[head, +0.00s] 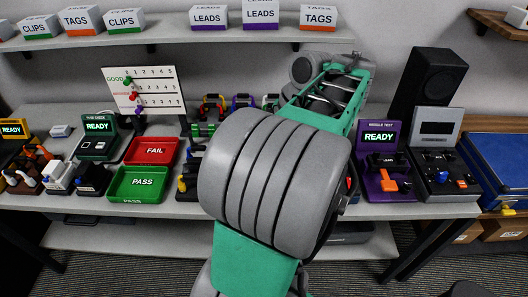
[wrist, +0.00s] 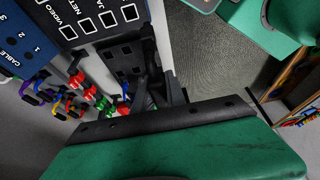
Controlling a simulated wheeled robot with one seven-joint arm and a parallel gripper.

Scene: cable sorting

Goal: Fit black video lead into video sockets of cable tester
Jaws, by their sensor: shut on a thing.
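My gripper (wrist: 160,95) shows at the middle of the wrist view, its dark fingers beyond the green wrist body. It is shut on a dark thing that I take to be the black video lead (wrist: 141,92); its ends are mostly hidden. At the upper left of the wrist view is a dark panel (wrist: 98,26) with square sockets, labelled VIDEO and NET, apparently the cable tester. A darker block of sockets (wrist: 125,57) lies close beside the fingers. I cannot tell whether the lead touches any socket. In the head view my arm hides the gripper and tester.
Red and green plugs and coloured leads (wrist: 78,103) lie left of the fingers. In the head view, a red FAIL tray (head: 151,151) and green PASS tray (head: 137,184) stand left.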

